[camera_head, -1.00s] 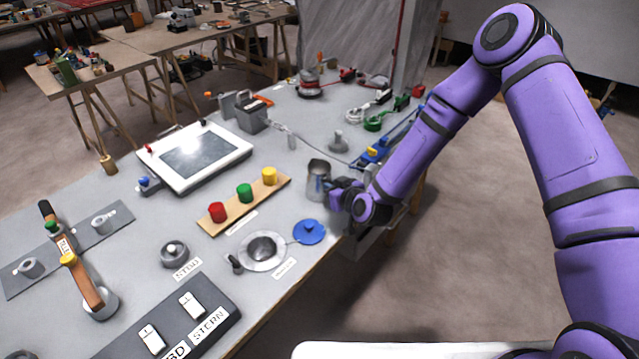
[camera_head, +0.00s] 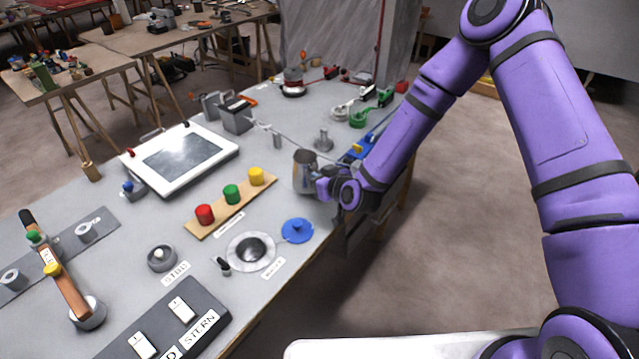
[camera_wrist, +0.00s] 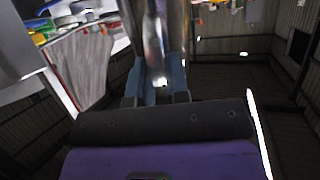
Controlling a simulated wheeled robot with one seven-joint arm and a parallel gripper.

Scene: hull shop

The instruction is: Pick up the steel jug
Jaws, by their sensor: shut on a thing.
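The steel jug (camera_head: 304,172) is a shiny grey metal vessel near the right edge of the grey bench, behind the blue lid. My gripper (camera_head: 322,182) reaches it from the right and is shut on it. In the wrist view the jug's shiny metal (camera_wrist: 156,45) stands between the two blue-grey fingers of my gripper (camera_wrist: 160,82). The jug looks upright. I cannot tell whether its base touches the bench top.
A wooden strip (camera_head: 238,212) with red, green and yellow knobs lies left of the jug. A blue lid (camera_head: 297,231) and a round metal fitting (camera_head: 251,250) are in front. Cables and blue parts lie behind.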

